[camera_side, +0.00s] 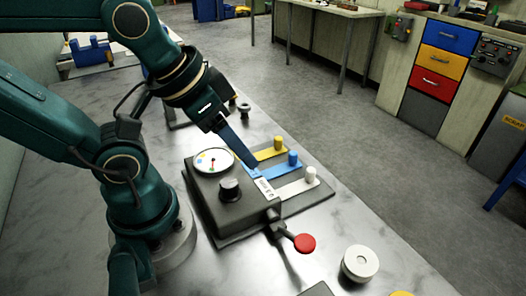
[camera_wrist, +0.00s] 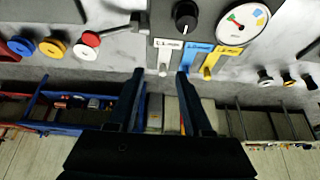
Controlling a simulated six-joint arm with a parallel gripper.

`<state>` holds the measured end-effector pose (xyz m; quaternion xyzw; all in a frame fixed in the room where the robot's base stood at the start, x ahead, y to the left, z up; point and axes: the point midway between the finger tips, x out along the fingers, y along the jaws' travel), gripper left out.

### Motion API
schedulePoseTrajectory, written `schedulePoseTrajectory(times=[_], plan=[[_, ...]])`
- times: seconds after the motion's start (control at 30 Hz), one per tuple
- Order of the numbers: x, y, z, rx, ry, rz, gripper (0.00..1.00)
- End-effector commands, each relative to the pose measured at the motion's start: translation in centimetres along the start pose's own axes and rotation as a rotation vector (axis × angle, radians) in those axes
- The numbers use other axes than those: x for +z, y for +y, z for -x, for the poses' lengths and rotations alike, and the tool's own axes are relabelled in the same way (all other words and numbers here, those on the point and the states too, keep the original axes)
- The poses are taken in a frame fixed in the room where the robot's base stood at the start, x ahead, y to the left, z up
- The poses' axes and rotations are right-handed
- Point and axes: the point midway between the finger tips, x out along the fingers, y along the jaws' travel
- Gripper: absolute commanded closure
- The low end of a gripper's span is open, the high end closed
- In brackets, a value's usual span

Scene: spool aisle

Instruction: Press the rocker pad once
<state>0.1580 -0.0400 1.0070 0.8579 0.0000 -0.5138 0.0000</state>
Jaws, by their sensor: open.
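The dark control box (camera_side: 228,205) stands on the metal bench, with a round coloured dial (camera_side: 213,161) and a black knob (camera_side: 230,189) on top. Three lanes, yellow, blue and white, run from it, each with a peg. I cannot tell for certain which part is the rocker pad. A red disc (camera_side: 305,243) sits on a rod at the box's front corner; it also shows in the wrist view (camera_wrist: 91,39). My gripper (camera_wrist: 160,73) is open and empty. Its fingers appear either side of the white peg (camera_wrist: 163,69) in the wrist view; contact cannot be told.
A white spool (camera_side: 360,263) lies on the bench near the red disc, with a yellow one partly cut off. Small dark spools (camera_wrist: 265,77) lie on the other side. A drawer cabinet (camera_side: 440,65) stands across the aisle. Bench space right of the lanes is clear.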

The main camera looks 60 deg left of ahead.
Motion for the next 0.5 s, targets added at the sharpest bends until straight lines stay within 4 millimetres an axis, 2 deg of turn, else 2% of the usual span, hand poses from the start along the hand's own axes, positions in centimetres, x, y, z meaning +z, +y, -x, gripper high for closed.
schedulePoseTrajectory(times=[0.03,0.17,0.3,0.4,0.5], plan=[[0.0,0.0,0.0,0.000,0.000,0.000,0.50],[0.0,0.0,0.0,0.000,-0.001,0.019,1.00],[0.0,-0.1,0.3,-0.004,-0.010,0.132,1.00],[-0.9,-0.1,1.0,-0.009,-0.020,0.273,1.00],[-2.1,0.8,1.6,-0.007,-0.067,0.402,1.00]])
